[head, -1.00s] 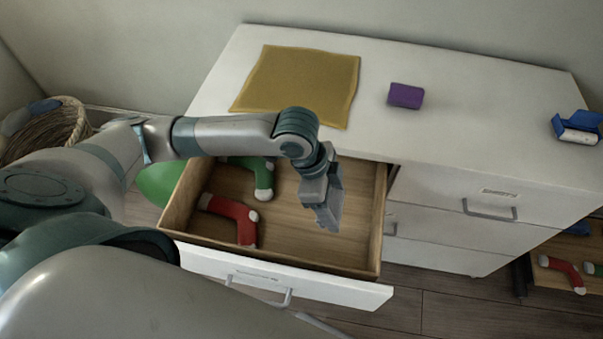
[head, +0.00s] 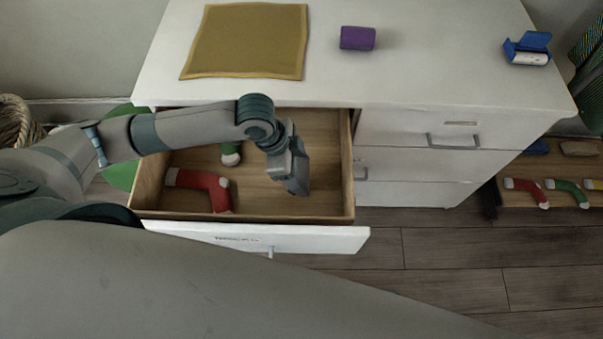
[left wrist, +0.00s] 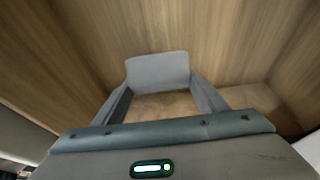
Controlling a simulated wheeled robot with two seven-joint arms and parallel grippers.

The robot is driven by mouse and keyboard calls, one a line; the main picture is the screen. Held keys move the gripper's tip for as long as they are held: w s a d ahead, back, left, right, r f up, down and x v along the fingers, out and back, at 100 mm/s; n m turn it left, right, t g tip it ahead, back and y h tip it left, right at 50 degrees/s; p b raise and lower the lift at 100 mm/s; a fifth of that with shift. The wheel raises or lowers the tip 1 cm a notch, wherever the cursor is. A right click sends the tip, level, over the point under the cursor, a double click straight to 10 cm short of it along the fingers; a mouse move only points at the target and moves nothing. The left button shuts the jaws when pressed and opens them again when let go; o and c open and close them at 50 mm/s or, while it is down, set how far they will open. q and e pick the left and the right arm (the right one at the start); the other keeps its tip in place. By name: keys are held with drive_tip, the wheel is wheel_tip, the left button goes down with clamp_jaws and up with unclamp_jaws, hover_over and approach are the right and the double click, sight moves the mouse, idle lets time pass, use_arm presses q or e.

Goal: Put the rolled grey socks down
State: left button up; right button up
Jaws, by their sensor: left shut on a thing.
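My left gripper (head: 292,172) reaches down into the open top-left drawer (head: 250,215) of the white dresser, over the right part of its wooden floor. It is shut on a smooth grey thing, which I take for the rolled grey socks (left wrist: 158,72). That thing shows between the fingers in the left wrist view. In the head view it is hard to tell from the grey fingers. Whether it touches the drawer floor I cannot tell. My right gripper is not in view.
A red stocking (head: 205,188) and a partly hidden green one (head: 230,154) lie in the drawer's left half. On the dresser top are a mustard cloth (head: 247,40), a purple roll (head: 357,38) and a blue item (head: 528,48). More stockings (head: 565,192) lie at right.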

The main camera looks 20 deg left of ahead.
use_arm(q)
drive_tip(key=shift+f, duration=1)
drive_tip(key=shift+f, duration=0.15)
drive_tip(key=o, duration=1)
drive_tip(key=shift+o, duration=0.2)
drive_tip(key=v, duration=1.2)
